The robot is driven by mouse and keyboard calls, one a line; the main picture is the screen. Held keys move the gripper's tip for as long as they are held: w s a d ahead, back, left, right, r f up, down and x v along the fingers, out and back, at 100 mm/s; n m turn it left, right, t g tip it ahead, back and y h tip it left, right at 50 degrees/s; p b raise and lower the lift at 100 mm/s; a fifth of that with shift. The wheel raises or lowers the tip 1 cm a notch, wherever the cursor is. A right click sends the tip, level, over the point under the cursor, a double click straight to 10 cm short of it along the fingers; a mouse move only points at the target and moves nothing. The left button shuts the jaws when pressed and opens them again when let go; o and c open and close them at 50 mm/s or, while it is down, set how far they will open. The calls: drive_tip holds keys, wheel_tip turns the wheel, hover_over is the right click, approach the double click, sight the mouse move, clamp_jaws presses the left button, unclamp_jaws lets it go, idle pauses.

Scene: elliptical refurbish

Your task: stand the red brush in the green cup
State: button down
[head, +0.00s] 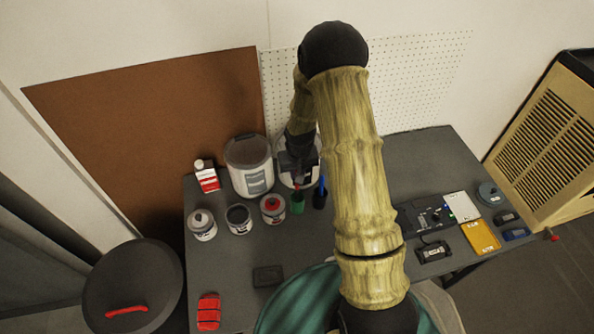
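The green cup (297,207) stands on the dark table, right of a can with a red top. A thin reddish shape, which looks like the red brush (297,191), shows between my gripper and the cup's mouth. Its lower end meets the cup's opening in this view; I cannot tell how deep it reaches. My gripper (297,176) points down just above the cup, in front of a white bucket. Its fingers are small and dark, so I cannot tell whether they are shut on the brush.
A dark cup with a blue brush (320,195) stands close on the right. The red-topped can (272,208) is close on the left, with more cans beyond. A large bucket (249,166) and the white bucket (313,172) stand behind. The table's front middle is mostly clear.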

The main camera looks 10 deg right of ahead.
drive_tip(key=shift+f+b, duration=1.25)
drive_tip(key=shift+f, duration=0.65)
drive_tip(key=c, duration=1.3)
unclamp_jaws()
wheel_tip(320, 180, up, 17)
drive_tip(key=s+b, duration=0.2)
drive_tip(key=shift+s, duration=0.25)
drive_tip(key=shift+r, duration=0.1)
drive_tip(key=s+r, duration=0.1)
drive_tip(key=s, duration=1.5)
drive_tip(key=shift+s+r+t, duration=0.25)
drive_tip(key=shift+r+t, duration=0.05)
drive_tip(key=shift+t, duration=0.1)
